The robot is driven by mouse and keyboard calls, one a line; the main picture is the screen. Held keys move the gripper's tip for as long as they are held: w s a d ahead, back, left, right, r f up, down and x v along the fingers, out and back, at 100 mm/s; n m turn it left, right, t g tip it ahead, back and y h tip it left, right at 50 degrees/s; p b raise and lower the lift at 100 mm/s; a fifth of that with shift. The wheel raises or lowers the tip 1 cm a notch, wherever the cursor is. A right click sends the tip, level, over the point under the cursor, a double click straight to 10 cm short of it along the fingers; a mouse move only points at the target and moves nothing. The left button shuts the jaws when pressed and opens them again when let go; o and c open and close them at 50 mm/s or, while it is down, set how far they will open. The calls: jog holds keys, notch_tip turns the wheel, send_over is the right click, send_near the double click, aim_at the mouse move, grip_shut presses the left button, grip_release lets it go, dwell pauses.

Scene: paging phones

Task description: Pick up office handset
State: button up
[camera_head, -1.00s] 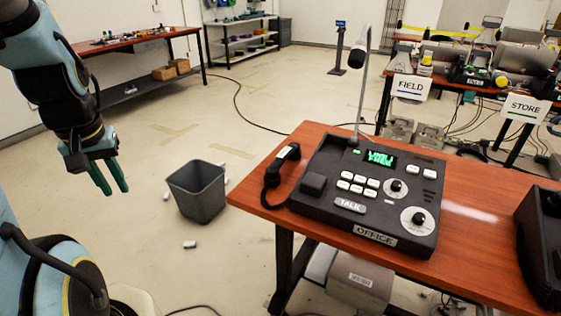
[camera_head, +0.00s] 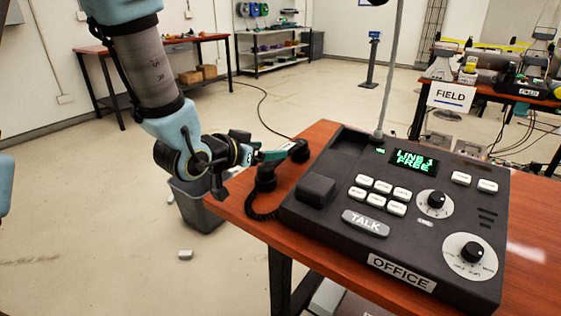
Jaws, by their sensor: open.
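The office handset (camera_head: 264,180) is black and lies at the left end of the red-brown table (camera_head: 236,210), beside the black console labelled OFFICE (camera_head: 335,235). Its coiled cord runs toward the console. My gripper (camera_head: 275,154) has reached in from the left, with its green fingers at the handset's middle. The fingers are open and hide part of the grip between the two ends. I cannot tell whether they touch it. The console's screen reads LINE 1 FREE.
A thin microphone stalk (camera_head: 390,75) rises from the console's back. A dark waste bin (camera_head: 198,212) stands on the floor under my arm. A table with a FIELD sign (camera_head: 451,96) is at the back right. The floor on the left is mostly clear.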

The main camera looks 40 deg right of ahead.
aim_at(285, 148)
jog(key=x, duration=0.3)
jog(key=shift+w+d+f, duration=0.1)
jog(key=shift+d+f, duration=0.05)
jog(key=shift+d, duration=0.05)
jog(key=x, duration=0.2)
jog(key=p+x, duration=0.1)
jog(key=x, duration=0.2)
jog(key=shift+a+f, duration=0.1)
jog(key=shift+f, duration=0.2)
grip_shut()
